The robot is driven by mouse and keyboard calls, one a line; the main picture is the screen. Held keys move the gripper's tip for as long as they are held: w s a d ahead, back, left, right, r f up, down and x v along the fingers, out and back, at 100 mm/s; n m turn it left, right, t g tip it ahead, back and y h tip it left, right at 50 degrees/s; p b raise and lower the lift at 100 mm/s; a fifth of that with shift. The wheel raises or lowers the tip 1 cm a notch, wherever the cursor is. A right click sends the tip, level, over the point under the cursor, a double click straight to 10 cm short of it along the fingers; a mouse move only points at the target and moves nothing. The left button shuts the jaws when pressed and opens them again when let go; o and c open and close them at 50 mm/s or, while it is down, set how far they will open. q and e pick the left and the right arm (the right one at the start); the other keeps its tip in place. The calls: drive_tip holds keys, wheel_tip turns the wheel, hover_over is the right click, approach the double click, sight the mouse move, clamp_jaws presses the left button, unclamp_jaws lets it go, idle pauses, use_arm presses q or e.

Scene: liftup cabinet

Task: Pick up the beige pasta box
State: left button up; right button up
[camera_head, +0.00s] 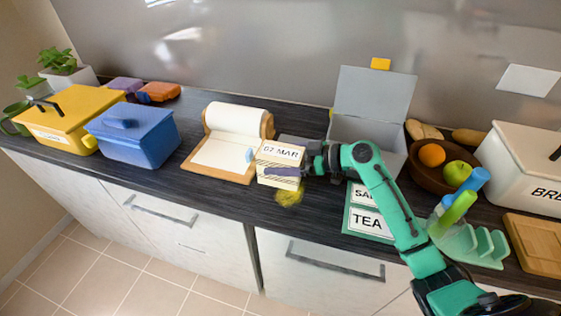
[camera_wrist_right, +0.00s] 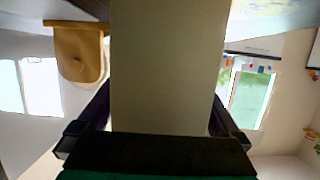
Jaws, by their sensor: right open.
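The beige pasta box (camera_head: 280,151), marked "07 MAR", stands on the dark counter near its front edge, right of the paper roll holder. My right gripper (camera_head: 276,160) reaches it from the right with its fingers open around the box. One dark purple finger lies across the box's near side; the other is mostly hidden behind it. In the right wrist view the box (camera_wrist_right: 165,65) fills the middle, between the two fingers (camera_wrist_right: 160,118). I cannot tell whether the fingers touch it. My left gripper is not in view.
The wooden paper holder (camera_head: 224,160) stands close left of the box, and a yellow sponge-like item (camera_head: 289,197) lies just in front. A grey open-lidded box (camera_head: 373,95) is behind right. A blue box (camera_head: 140,137) is farther left.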

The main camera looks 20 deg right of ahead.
clamp_jaws()
drive_tip(key=shift+r, duration=0.1)
wheel_tip(320, 180, up, 20)
drive_tip(key=b, duration=0.2)
idle(0.4)
